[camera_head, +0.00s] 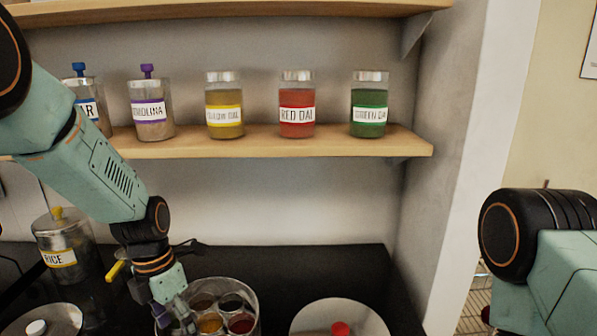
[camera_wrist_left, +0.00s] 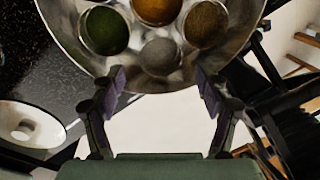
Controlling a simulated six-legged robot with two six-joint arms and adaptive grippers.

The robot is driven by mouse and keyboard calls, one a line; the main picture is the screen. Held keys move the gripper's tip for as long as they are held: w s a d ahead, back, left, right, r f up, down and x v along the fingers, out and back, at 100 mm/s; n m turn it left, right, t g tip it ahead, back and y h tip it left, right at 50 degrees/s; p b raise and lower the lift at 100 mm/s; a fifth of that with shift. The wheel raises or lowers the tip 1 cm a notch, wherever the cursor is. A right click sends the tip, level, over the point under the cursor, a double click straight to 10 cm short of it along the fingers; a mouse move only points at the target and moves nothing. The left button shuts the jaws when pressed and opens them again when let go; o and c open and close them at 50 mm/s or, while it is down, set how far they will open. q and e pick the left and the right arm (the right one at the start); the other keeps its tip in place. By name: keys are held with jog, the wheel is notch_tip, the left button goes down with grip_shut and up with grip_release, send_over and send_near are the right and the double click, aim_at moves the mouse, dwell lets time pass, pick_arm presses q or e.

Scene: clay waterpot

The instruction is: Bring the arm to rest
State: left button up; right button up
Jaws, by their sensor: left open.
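My left arm comes in from the left in the head view and reaches down to the dark counter. My left gripper (camera_head: 176,318) is at the left side of a round steel spice box (camera_head: 256,300), low in the picture.
A wooden shelf (camera_head: 290,143) holds several labelled jars, including the red dal jar (camera_head: 297,103). A rice jar (camera_head: 62,240) stands at the left of the counter. A lid with a red knob (camera_head: 340,328) and one with a white knob (camera_head: 36,327) flank the spice box.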

pick_arm(q)
jog(key=f, duration=0.4)
jog(key=f+b, duration=0.1)
jog(key=f, duration=0.1)
jog(key=shift+s+d, duration=0.25)
jog(key=shift+d, duration=0.05)
notch_tip(320, 180, up, 3)
jog(key=shift+w+f+p, duration=0.1)
jog(key=shift+w+p, duration=0.05)
jog(key=shift+p, duration=0.15)
jog(key=shift+s+r, duration=0.2)
jog(key=shift+r, duration=0.6)
jog(key=shift+w+f, duration=0.1)
